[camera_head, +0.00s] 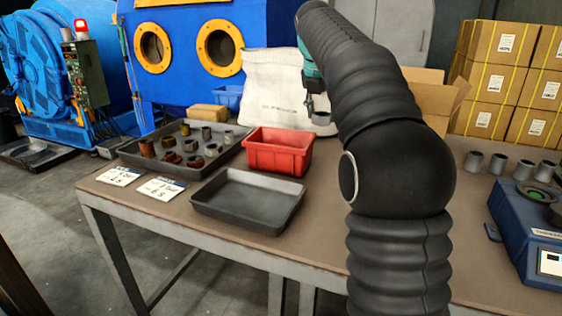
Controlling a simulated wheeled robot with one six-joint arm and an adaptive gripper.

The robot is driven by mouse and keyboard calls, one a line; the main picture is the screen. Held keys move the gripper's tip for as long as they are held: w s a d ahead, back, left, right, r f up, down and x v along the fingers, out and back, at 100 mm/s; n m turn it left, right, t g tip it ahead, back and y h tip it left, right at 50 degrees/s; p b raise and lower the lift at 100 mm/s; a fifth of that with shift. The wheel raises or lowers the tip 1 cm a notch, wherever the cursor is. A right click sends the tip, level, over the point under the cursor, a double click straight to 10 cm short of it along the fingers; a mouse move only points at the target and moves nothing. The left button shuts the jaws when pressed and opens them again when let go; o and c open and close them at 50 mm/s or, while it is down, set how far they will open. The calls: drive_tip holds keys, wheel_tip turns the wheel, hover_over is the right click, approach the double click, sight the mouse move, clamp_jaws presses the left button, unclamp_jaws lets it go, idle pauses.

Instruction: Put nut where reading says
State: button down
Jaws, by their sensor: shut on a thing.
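My gripper (317,103) is at the upper middle, at the far end of my black-sleeved arm and partly hidden by it. It is shut on a grey nut (322,118), held in front of the white sack, over the back of the table. A blue measuring device (535,240) stands at the right edge with a green round top and a small display (550,263); its reading is too small to make out. A red bin (278,150) and an empty dark tray (250,200) sit left of my arm. Two white cards (120,176) lie at the table's left edge, their print unclear.
A large grey tray (135,157) holds several rusty and grey nuts. A white sack (275,90) and open cardboard box (432,95) are behind. The tabletop (325,180) beside the red bin is clear.

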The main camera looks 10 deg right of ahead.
drive_tip(key=w+a+f, duration=0.1)
drive_tip(key=a+f, duration=0.1)
drive_tip(key=a, duration=0.1)
drive_tip(key=w+a+f, duration=0.1)
drive_tip(key=a+f, duration=0.2)
drive_tip(key=w+a+f, duration=0.1)
drive_tip(key=a+f, duration=0.1)
drive_tip(key=a, duration=0.2)
drive_tip(key=shift+w+f, duration=0.1)
drive_tip(key=shift+f, duration=0.1)
drive_tip(key=shift+f+b, duration=1.65)
drive_tip(key=shift+f, duration=0.45)
drive_tip(key=shift+f, duration=0.2)
drive_tip(key=c, duration=0.5)
unclamp_jaws()
drive_tip(key=shift+f, duration=0.1)
drive_tip(key=shift+r, duration=0.35)
drive_tip(key=p+v, duration=0.2)
drive_tip(key=v, duration=1)
drive_tip(key=shift+a+p, duration=0.1)
drive_tip(key=shift+p, duration=0.2)
